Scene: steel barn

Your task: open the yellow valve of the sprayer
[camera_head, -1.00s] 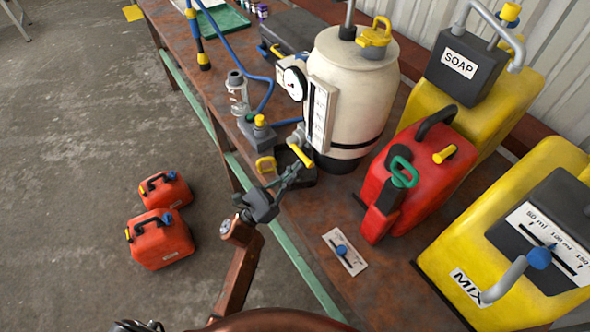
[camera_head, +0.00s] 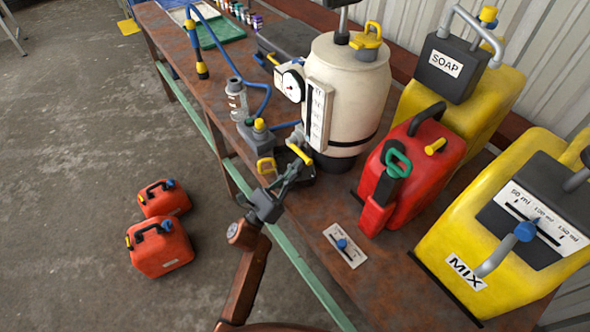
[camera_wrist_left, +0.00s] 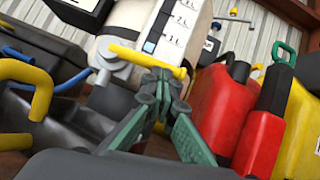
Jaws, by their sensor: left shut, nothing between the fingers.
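The sprayer (camera_head: 350,95) is a cream tank with a black band, standing on the rusty bench. Its yellow valve (camera_head: 299,154) is a short bar handle low on its front left side. In the left wrist view the valve (camera_wrist_left: 135,58) is a yellow bar lying across a grey fitting, in front of the level scale. My left gripper (camera_head: 295,167) is shut and empty, its tips just below the valve. In the wrist view the gripper tips (camera_wrist_left: 157,82) overlap the bar's right end; I cannot tell whether they touch. My right gripper is out of view.
A red can (camera_head: 412,165), the yellow SOAP container (camera_head: 480,115) and the yellow MIX container (camera_head: 455,235) stand right of the sprayer.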

